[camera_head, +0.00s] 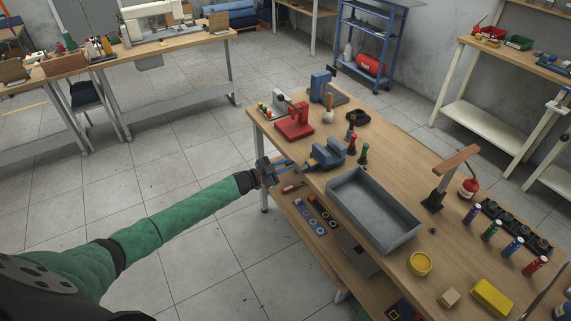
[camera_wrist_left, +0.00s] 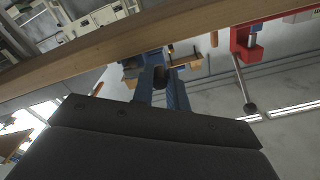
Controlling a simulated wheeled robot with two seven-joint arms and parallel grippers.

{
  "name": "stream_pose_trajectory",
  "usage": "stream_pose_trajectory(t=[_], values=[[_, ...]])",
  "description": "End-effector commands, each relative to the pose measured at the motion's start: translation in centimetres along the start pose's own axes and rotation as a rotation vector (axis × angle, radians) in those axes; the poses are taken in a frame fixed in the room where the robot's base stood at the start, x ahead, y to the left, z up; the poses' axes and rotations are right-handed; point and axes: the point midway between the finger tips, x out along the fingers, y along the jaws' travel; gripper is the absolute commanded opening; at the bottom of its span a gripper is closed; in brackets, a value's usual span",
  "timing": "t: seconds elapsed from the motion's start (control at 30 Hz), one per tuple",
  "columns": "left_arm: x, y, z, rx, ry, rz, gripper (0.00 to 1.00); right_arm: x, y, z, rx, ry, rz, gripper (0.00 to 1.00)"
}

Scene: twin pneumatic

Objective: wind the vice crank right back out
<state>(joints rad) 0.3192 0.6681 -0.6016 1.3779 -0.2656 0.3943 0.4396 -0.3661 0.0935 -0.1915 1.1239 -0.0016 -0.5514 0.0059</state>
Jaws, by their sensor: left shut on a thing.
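The blue vice (camera_head: 330,154) is fixed at the near left edge of the wooden workbench. Its crank side faces my left arm. My left gripper (camera_head: 288,165) reaches in from the left with its blue fingers at the crank, just off the bench edge. It is shut on the crank, whose handle is mostly hidden by the fingers. In the left wrist view the fingers (camera_wrist_left: 163,94) point at the blue vice (camera_wrist_left: 130,66), with a dark part between them. My right gripper is not in view.
A red press (camera_head: 295,124) stands left of the vice and a grey tray (camera_head: 372,210) right of it. Small red and green bottles (camera_head: 364,153) stand behind the vice. A lower shelf (camera_head: 290,205) with flat parts lies below the gripper. The floor at left is clear.

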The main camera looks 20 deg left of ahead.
Motion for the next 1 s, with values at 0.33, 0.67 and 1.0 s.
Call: stream_pose_trajectory(t=[0.33,0.67,1.0], values=[[0.0,0.5,0.9,-0.225,-0.002,-0.001,0.0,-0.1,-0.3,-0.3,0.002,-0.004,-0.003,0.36],[0.0,0.7,1.2,-0.312,-0.001,-0.001,0.0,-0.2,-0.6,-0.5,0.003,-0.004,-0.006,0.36],[0.0,0.7,1.2,-0.32,-0.001,-0.001,0.0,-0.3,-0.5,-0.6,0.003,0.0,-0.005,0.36]])
